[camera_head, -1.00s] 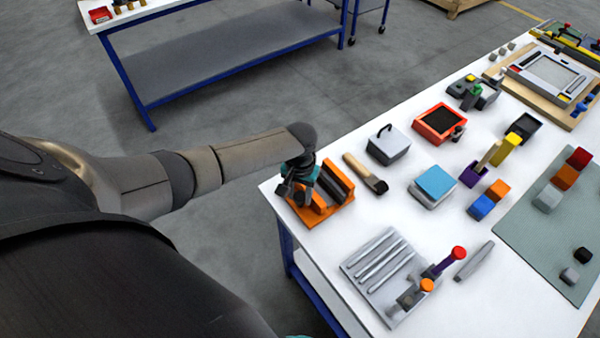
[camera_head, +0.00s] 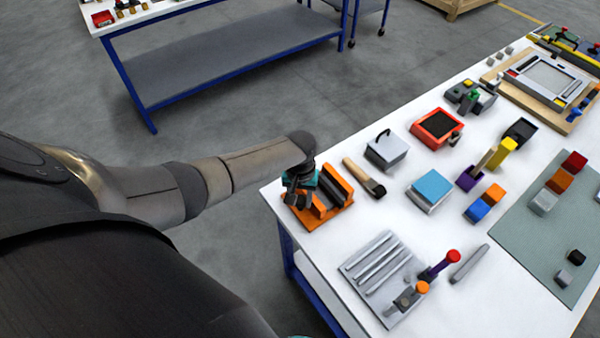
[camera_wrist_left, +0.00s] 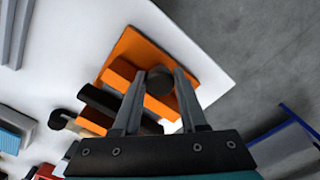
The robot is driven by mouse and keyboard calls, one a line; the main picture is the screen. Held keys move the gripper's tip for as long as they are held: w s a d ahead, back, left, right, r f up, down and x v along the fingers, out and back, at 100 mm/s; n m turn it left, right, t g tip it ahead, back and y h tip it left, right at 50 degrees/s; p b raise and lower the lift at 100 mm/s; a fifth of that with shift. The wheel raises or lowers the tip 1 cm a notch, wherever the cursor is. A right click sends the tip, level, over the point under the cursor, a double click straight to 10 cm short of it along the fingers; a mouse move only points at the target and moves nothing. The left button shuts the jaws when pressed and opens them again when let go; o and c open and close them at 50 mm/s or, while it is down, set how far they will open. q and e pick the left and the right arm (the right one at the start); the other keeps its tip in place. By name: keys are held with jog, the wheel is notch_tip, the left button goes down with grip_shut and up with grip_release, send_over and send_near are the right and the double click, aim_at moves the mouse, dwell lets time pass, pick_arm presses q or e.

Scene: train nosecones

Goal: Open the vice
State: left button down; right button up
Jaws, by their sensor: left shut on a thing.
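The orange vice (camera_head: 333,208) sits at the near left corner of the white table, with dark jaw faces on its orange blocks. It also shows in the left wrist view (camera_wrist_left: 142,48). My left gripper (camera_head: 296,194) reaches down at the vice's outer left end. In the left wrist view, my left gripper (camera_wrist_left: 160,72) is shut on a dark round knob (camera_wrist_left: 160,82) at the vice's end. The gripper hides part of the vice in the head view. My right gripper is in neither view.
A wooden-handled brush (camera_head: 364,178) and a grey block with a handle (camera_head: 387,150) lie right of the vice. A grey tray with rods (camera_head: 350,262) lies nearer. Open floor lies left of the table.

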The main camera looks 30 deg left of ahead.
pick_arm(q)
jog(key=shift+w+a+r, duration=0.2)
jog(key=shift+w, duration=0.2)
dwell(0.3)
jog(key=shift+c, duration=2.3)
grip_release()
jog(key=shift+d, duration=0.2)
